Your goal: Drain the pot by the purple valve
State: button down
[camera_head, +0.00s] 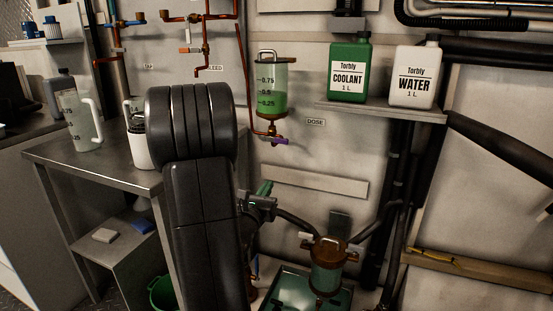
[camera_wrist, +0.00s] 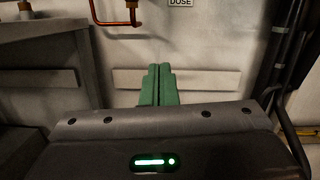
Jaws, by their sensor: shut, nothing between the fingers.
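The pot (camera_head: 272,88) hangs on the back wall in the head view. It is a clear graduated cylinder with a metal handle on top, and green liquid stands a little above its 0.5 mark. The purple valve (camera_head: 279,141) sits on the copper pipe just below the pot, left of the DOSE label. My gripper (camera_head: 265,187) is below the purple valve and apart from it. In the wrist view its green fingers (camera_wrist: 157,85) are together and empty. A copper pipe (camera_wrist: 112,22) shows above them; the purple handle cannot be made out there.
A graduated jug (camera_head: 85,128) stands on the steel bench (camera_head: 60,157) at left. A green coolant bottle (camera_head: 348,68) and a white water bottle (camera_head: 413,75) stand on a wall shelf (camera_head: 390,111). A brown-topped vessel (camera_head: 328,265) and black hoses are below right.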

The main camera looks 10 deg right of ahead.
aim_at(274, 140)
jog(key=w+d+r+m+h, duration=0.1)
jog(key=w+d+r, duration=0.4)
jog(key=w, duration=0.3)
jog(key=shift+w+d+r+t, duration=0.3)
jog(key=shift+w+d+r, duration=0.1)
jog(key=shift+r, duration=0.5)
jog(key=shift+r+n+b, duration=0.2)
jog(key=shift+n+b, duration=0.1)
jog(key=shift+n, duration=0.1)
